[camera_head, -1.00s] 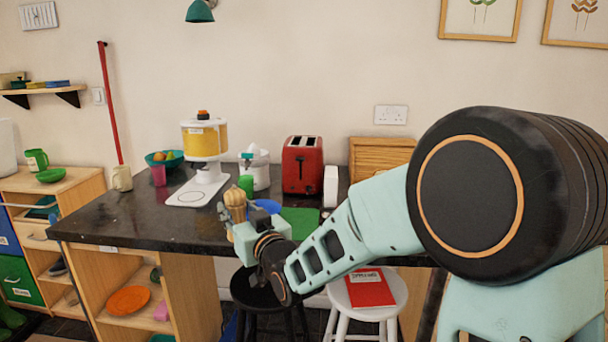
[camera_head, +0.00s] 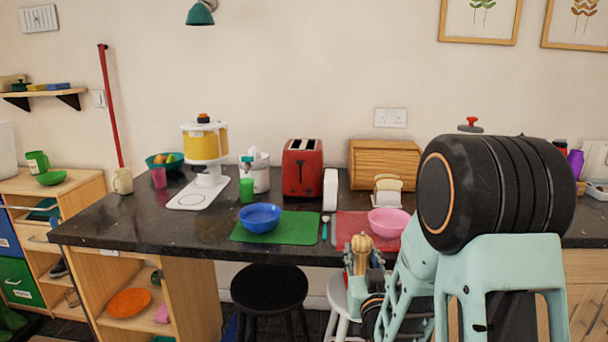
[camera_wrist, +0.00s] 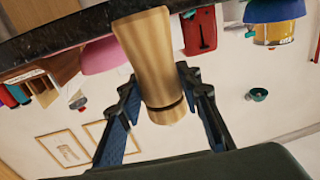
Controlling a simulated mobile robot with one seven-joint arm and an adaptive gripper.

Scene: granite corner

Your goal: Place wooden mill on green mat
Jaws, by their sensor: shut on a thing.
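The wooden mill (camera_head: 361,252) is pale wood with a rounded top. My gripper (camera_head: 362,272) is shut on it and holds it at the counter's front edge, in front of the red mat. In the wrist view the mill (camera_wrist: 149,55) stands between the two fingers of my gripper (camera_wrist: 158,105). The green mat (camera_head: 252,236) lies on the dark counter, left of the mill. A blue bowl (camera_head: 260,216) sits on the green mat, towards its back. The mat's front and right parts are bare.
A pink bowl (camera_head: 388,222) sits on the red mat (camera_head: 350,222), close behind the mill. A spoon-like utensil (camera_head: 325,226) lies between the mats. A green cup (camera_head: 246,190) and red toaster (camera_head: 302,168) stand behind the green mat. A black stool (camera_head: 270,288) stands below.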

